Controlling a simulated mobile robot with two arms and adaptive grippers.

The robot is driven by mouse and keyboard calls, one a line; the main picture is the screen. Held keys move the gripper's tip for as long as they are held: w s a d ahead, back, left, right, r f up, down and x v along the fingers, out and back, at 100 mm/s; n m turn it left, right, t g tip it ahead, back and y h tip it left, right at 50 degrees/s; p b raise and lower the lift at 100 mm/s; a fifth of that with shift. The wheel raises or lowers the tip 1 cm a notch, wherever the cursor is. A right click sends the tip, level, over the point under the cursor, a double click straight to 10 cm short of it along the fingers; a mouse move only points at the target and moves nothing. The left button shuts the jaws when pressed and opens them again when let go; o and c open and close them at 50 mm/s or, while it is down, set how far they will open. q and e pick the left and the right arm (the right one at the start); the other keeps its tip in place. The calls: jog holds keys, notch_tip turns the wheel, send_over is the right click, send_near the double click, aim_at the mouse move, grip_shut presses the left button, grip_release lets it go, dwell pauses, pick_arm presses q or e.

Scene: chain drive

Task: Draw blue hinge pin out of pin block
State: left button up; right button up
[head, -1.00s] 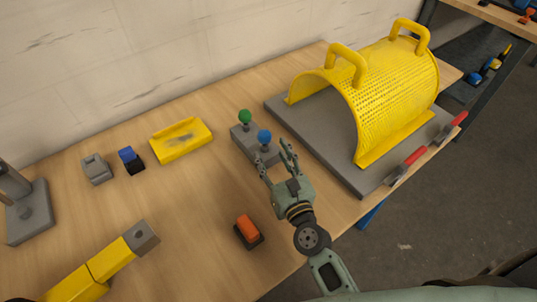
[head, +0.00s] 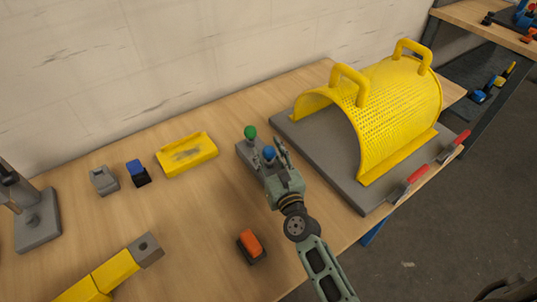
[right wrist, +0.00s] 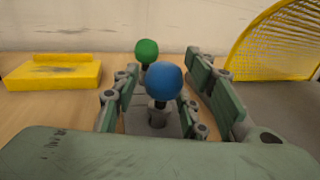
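The blue hinge pin has a round blue knob (head: 268,152) and stands upright in the grey pin block (head: 245,157). A green-knobbed pin (head: 250,132) stands behind it in the same block. My right gripper (head: 273,160) is at the blue knob. In the right wrist view my right gripper (right wrist: 163,85) is open, with finger pads left and right of the blue knob (right wrist: 164,80) and gaps visible on both sides. The green knob (right wrist: 147,50) is farther back. The right gripper hides part of the block in the head view. My left gripper is not in view.
A yellow mesh guard (head: 395,110) stands on a grey plate (head: 318,160) to the right. A yellow tray (head: 187,155), a blue-topped block (head: 138,173) and a grey block (head: 104,181) are left. An orange-topped block (head: 250,245) lies in front. A yellow bar (head: 105,275) lies front left.

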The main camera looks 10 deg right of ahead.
jog(key=c, duration=0.4)
grip_shut()
jog(key=shift+r, duration=0.1)
jog(key=shift+r+p, duration=0.7)
pick_arm(q)
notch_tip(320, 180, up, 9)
jog(key=p, duration=0.8)
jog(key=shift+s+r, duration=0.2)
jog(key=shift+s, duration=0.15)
pick_arm(e)
jog(key=shift+r, duration=4.3)
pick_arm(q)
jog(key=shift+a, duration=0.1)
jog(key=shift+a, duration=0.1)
